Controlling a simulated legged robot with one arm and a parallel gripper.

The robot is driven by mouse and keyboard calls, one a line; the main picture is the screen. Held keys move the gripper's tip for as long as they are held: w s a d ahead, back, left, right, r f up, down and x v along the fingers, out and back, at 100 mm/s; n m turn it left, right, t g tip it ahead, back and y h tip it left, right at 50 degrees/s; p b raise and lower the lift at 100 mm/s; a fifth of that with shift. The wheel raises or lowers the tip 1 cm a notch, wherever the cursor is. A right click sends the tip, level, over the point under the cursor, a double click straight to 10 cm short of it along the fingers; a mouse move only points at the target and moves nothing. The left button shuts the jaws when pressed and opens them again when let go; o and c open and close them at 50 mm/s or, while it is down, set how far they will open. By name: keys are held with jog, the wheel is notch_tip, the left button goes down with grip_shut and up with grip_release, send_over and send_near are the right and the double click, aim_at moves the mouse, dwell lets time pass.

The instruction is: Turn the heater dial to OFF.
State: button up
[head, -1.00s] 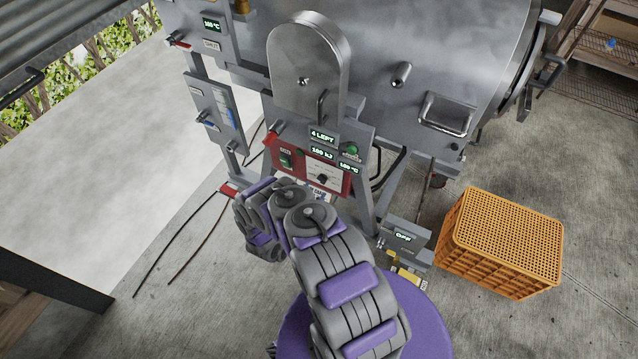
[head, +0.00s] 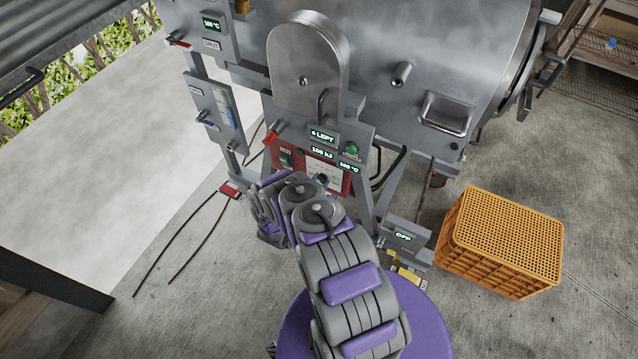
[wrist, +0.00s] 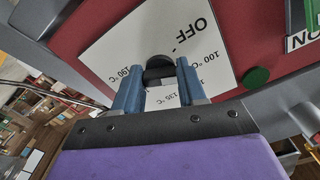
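The heater dial (wrist: 159,69) is a dark round knob on a white label in the wrist view.
The large steel roaster (head: 400,45) stands behind the panel. A low grey box (head: 404,237) with a lit display and an orange crate (head: 500,245) stand to the right. Open floor lies left.

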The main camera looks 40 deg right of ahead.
jog(key=c, duration=0.5)
jog(key=shift+c, duration=0.2)
jog(key=shift+n, duration=0.4)
jog(key=shift+n+b, duration=0.9)
jog(key=shift+n, duration=3.2)
jog(key=o, duration=1.1)
jog(key=shift+c, duration=0.2)
